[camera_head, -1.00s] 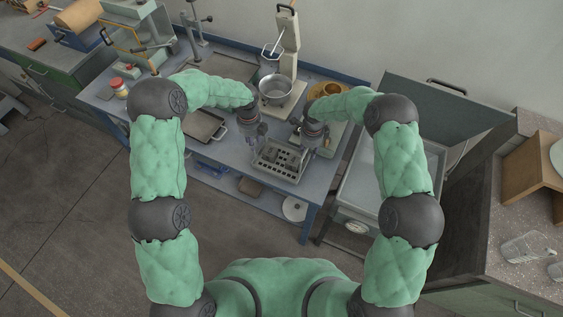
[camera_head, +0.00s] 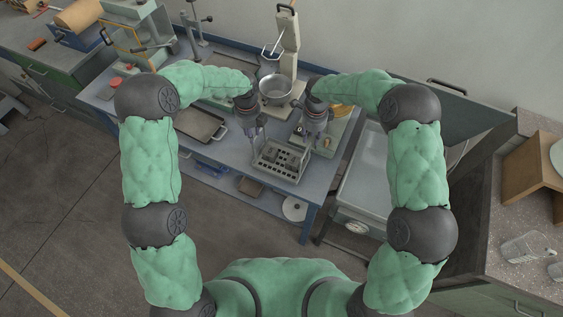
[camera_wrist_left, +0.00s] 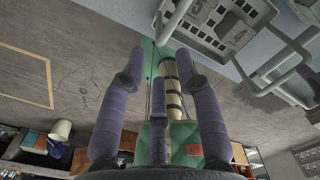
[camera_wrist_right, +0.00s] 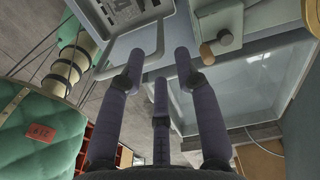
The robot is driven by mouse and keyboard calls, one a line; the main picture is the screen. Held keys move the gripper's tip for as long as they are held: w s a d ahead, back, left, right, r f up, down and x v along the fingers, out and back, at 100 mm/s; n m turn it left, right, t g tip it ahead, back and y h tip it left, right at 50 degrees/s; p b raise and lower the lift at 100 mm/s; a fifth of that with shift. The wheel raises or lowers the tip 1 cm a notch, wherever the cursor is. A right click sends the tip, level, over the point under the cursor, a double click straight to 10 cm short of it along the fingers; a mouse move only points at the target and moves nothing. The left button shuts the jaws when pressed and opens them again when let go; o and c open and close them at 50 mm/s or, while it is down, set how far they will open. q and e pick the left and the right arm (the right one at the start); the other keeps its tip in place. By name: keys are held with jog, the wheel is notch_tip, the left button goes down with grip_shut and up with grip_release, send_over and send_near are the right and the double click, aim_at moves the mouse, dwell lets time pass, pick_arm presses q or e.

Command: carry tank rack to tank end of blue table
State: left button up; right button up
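The tank rack (camera_head: 279,161), a grey wire-handled tray with a grid of slots, sits on the blue table (camera_head: 232,165) near its front right edge. It also shows at the top of the left wrist view (camera_wrist_left: 222,24) and of the right wrist view (camera_wrist_right: 122,10), with a looped handle near each gripper. My left gripper (camera_head: 254,134) is open, left of and behind the rack. My right gripper (camera_head: 316,137) is open, to its right. Neither holds anything. The tank (camera_head: 377,176), a pale open basin, stands beyond the table's right end.
A steel pot (camera_head: 276,87) on a stand is behind the rack. A flat tray (camera_head: 201,124) lies to its left. A box with a wooden knob (camera_wrist_right: 219,42) sits close to my right gripper. The bare table strip in front of the flat tray is clear.

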jog(key=shift+r, duration=1.3)
